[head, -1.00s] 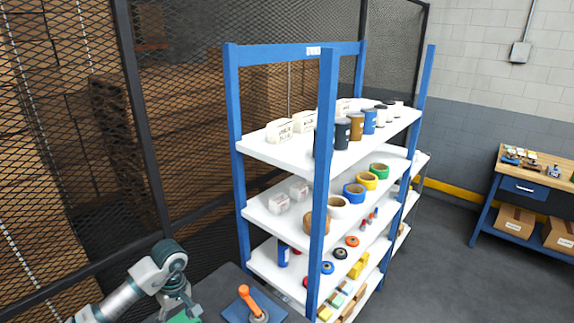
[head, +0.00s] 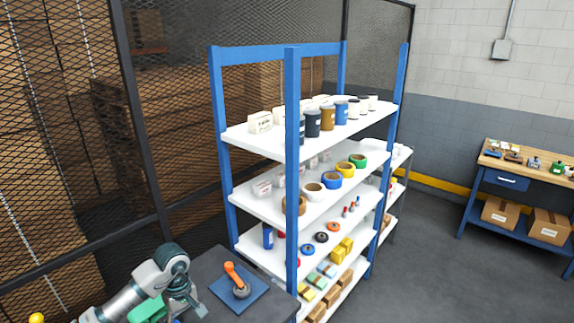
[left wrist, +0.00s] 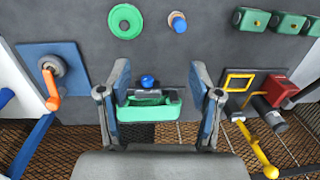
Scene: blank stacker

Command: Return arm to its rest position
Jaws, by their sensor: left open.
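My left gripper (left wrist: 160,80) is open, with its two fingers spread apart in the left wrist view. A green tray (left wrist: 135,112) and a blue ball-like knob (left wrist: 148,81) appear between the fingers. I cannot tell whether the fingers touch them; nothing is clearly gripped. In the head view my left arm comes in at the lower left, and its gripper (head: 182,304) points down over the dark bench, beside a green part (head: 148,308). My right gripper is not in view.
An orange handle (head: 234,273) on a blue plate (head: 254,291) stands on the bench (head: 208,272) right of my gripper. A blue-framed shelf (head: 292,150) full of goods stands beyond. A workbench (head: 520,168) is at far right. Grey floor (head: 425,260) is clear between them.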

